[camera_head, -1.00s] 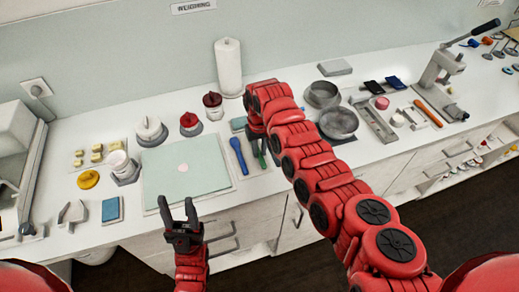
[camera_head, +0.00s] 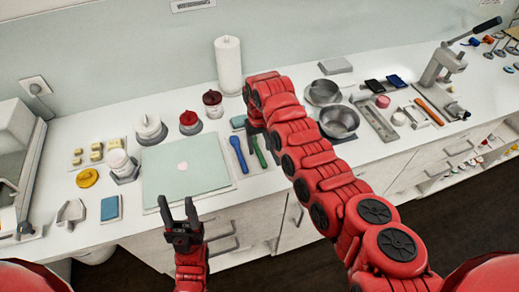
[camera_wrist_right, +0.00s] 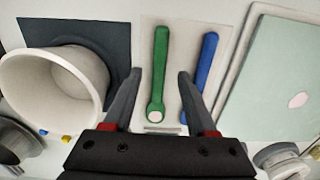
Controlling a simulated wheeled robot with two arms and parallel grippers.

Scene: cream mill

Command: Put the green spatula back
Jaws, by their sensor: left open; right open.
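The green spatula (camera_head: 258,151) lies on the counter to the right of the blue spatula (camera_head: 239,155). In the right wrist view the green spatula (camera_wrist_right: 158,72) lies on a pale rest (camera_wrist_right: 178,85), beside the blue spatula (camera_wrist_right: 203,70). My right gripper (camera_wrist_right: 157,80) is open. Its fingers appear on either side of the green spatula, which is not gripped. In the head view my right arm mostly hides this gripper. My left gripper (camera_head: 177,206) is open and empty at the counter's front edge, below the green board.
The pale green board (camera_head: 185,167) lies left of the spatulas. A white cup (camera_wrist_right: 55,85) on a dark mat stands close to my right gripper. A paper roll (camera_head: 228,65) and red-topped jars (camera_head: 190,121) stand behind. Metal bowls (camera_head: 338,121) are right of my right arm.

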